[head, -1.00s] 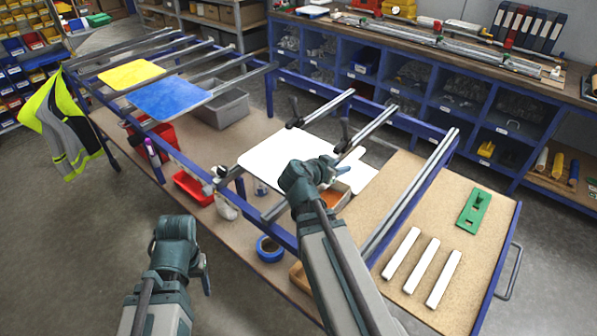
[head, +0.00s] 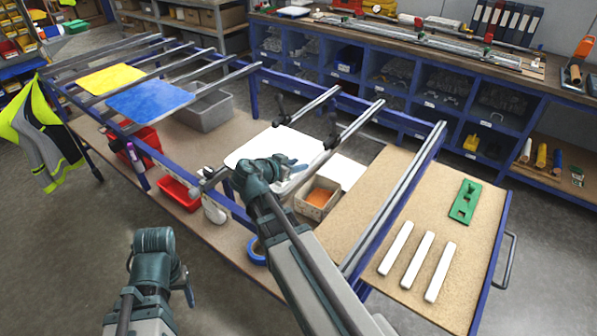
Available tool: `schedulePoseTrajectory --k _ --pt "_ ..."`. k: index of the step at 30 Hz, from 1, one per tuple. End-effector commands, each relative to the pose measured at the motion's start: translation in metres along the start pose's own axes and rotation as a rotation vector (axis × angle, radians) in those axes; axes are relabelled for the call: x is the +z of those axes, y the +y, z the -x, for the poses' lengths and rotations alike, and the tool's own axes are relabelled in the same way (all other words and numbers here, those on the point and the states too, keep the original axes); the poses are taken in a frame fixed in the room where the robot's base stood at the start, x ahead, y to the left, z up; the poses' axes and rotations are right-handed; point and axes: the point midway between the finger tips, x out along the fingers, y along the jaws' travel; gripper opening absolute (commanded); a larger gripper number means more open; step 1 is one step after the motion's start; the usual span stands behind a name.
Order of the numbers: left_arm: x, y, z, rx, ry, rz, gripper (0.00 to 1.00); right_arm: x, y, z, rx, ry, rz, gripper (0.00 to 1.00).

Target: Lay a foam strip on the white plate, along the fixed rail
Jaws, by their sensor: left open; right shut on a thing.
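The white plate (head: 265,146) lies on the rails of the blue frame, with a rail and its dark clamp crossing above its right part. My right gripper (head: 296,164) is low over the plate's near edge. It is shut on what looks like a pale foam strip, mostly hidden by the gripper, so I cannot tell whether it touches the plate. Three white foam strips (head: 428,265) lie side by side on the tan board at the right. My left gripper (head: 188,288) is open and empty, in front of the frame and away from the plate.
A green tool (head: 465,201) lies on the tan board (head: 440,190). A blue plate (head: 158,100) and a yellow plate (head: 112,78) lie on rails at the left. An open box (head: 317,199), red bins (head: 180,193) and blue tape (head: 257,251) are on the lower shelf.

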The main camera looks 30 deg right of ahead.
Motion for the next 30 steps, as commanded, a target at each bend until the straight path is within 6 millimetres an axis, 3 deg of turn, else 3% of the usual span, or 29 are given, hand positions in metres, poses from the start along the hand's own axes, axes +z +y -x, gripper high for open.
schedulePoseTrajectory --k 1,3,14,15,20,30 --pt "-0.0008 0.0012 -0.0125 0.000 0.000 0.000 0.64 0.0126 -0.0005 -0.0031 0.000 0.000 0.000 0.00" --pt "-0.0010 0.0016 -0.0161 0.000 0.000 0.000 0.64 0.0169 -0.0009 -0.0026 0.003 0.000 0.000 0.00" --pt "-0.0010 0.0016 -0.0167 0.000 0.000 0.000 0.64 0.0177 -0.0010 -0.0024 0.003 0.000 -0.001 0.00" --pt "-0.0010 0.0016 -0.0170 0.000 0.000 0.000 0.64 0.0179 -0.0010 -0.0026 0.003 0.000 -0.001 0.35" --pt "-0.0010 0.0015 -0.0158 0.000 0.000 0.000 0.64 0.0169 -0.0010 -0.0021 0.003 0.000 -0.001 0.63" --pt "-0.0008 0.0012 -0.0124 0.000 0.000 0.000 0.64 0.0138 -0.0010 -0.0005 0.003 0.000 -0.001 0.63"
